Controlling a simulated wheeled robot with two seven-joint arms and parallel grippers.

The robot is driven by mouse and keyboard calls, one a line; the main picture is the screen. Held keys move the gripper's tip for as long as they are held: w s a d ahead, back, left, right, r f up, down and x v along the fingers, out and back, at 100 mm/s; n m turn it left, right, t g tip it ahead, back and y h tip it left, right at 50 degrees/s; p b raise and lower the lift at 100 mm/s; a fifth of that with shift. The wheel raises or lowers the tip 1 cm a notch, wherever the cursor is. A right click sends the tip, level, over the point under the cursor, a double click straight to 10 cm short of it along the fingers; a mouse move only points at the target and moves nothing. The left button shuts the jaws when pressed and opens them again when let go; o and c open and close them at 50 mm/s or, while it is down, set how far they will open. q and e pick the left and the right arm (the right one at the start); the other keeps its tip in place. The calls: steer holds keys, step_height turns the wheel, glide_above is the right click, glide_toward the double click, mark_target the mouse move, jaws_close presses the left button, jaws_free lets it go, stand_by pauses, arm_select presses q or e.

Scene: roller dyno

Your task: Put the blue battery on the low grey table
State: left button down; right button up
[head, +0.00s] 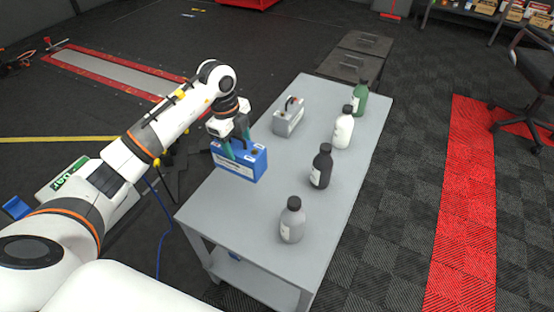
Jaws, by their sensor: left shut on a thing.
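The blue battery (242,163) has a white label band and is at the left edge of the grey table (252,215). My left gripper (238,149) comes down from above and is shut on the battery's top. The battery looks upright. I cannot tell whether its underside touches the tabletop or is a little above it. My right gripper is not in the head view.
A grey battery (288,118) stands behind the blue one. Grey (292,222), black (321,168), white (344,129) and green (360,99) bottles line the table's right side. The table's near left part is clear. A dark cabinet (352,58) stands beyond.

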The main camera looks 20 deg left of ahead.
mark_target(238, 153)
arm_select(q)
steer(key=f, duration=0.5)
steer(key=shift+w+a, duration=0.25)
steer(key=shift+a, duration=0.15)
steer(key=shift+f, duration=2.65)
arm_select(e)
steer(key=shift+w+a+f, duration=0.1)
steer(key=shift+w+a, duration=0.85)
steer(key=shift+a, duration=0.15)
arm_select(q)
steer(key=c, duration=0.8)
jaws_free()
steer(key=shift+f, duration=0.2)
steer(key=o, duration=0.4)
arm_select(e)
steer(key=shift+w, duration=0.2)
arm_select(q)
steer(key=shift+r, duration=0.15)
